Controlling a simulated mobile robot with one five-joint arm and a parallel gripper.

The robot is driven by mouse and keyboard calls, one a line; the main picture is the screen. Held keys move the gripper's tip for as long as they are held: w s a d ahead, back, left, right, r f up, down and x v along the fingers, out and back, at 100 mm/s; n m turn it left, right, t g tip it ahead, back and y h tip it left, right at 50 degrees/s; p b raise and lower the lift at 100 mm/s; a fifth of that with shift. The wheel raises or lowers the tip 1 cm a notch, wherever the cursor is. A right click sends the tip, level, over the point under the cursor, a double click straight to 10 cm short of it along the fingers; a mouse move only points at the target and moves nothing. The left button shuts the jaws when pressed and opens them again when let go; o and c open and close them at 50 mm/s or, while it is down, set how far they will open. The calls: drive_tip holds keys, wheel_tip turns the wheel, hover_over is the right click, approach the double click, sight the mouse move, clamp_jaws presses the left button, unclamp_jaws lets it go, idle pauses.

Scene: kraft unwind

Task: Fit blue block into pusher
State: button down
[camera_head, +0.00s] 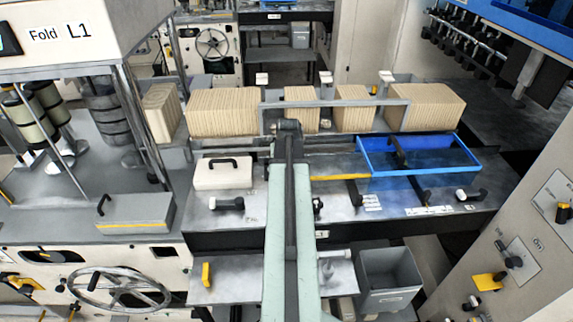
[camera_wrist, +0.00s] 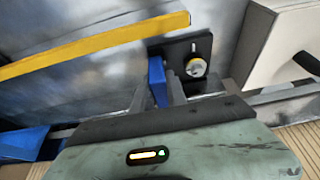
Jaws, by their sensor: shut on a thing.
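In the wrist view, my gripper (camera_wrist: 158,92) is shut on a narrow blue block (camera_wrist: 157,80), which stands out between the two grey fingers. The block's far end is at the left part of a dark plate with a round pale knob (camera_wrist: 195,67). This plate looks like the pusher, but I cannot be sure. I cannot tell whether the block is in the plate, touching it or just in front of it. In the head view, my own arm hides the gripper and the block.
A yellow strip (camera_wrist: 95,45) crosses the wrist view at upper left. A white box with a black handle (camera_head: 222,172) stands left of my arm. A blue frame (camera_head: 420,174) lies to the right. Rows of brown kraft stacks (camera_head: 222,113) stand behind, along a grey rail.

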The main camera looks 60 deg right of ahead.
drive_tip(key=shift+f, duration=0.1)
idle(0.3)
drive_tip(key=c, duration=1.3)
unclamp_jaws()
drive_tip(key=shift+o, duration=0.2)
drive_tip(key=p+v, duration=0.7)
drive_tip(key=shift+r, duration=0.4)
